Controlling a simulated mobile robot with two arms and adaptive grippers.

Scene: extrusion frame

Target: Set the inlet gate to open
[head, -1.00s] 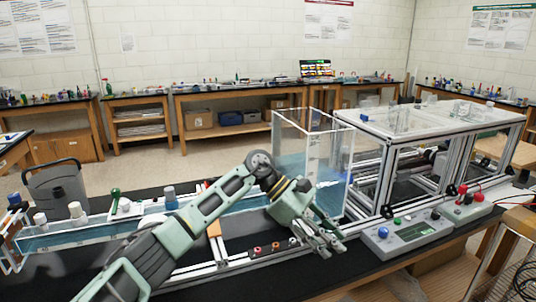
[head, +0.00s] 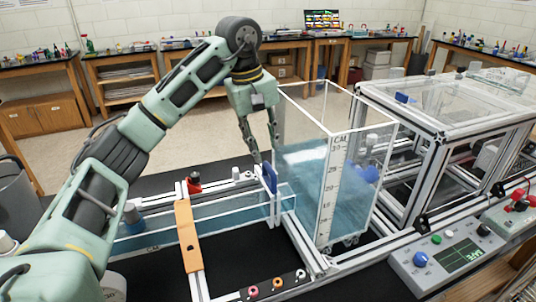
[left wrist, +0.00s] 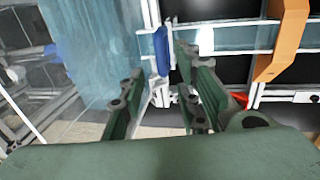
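A blue gate plate (head: 269,178), which looks like the inlet gate, stands upright across the clear water channel (head: 155,233) where it meets the tall tank (head: 325,190). It also shows in the left wrist view (left wrist: 161,50). My left gripper (head: 265,153) points down just above the blue plate, its fingers apart and empty. In the left wrist view the plate appears between and beyond the fingers. I cannot tell whether a finger touches it. The bottom of the plate is hard to make out. My right gripper is not in view.
The water-filled tank with a scale stands close to the right of my left gripper. An orange bracket (head: 188,236) spans the channel. A control box (head: 440,252) with knobs and a display stands at the front right. A framed clear rig (head: 460,110) is behind it.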

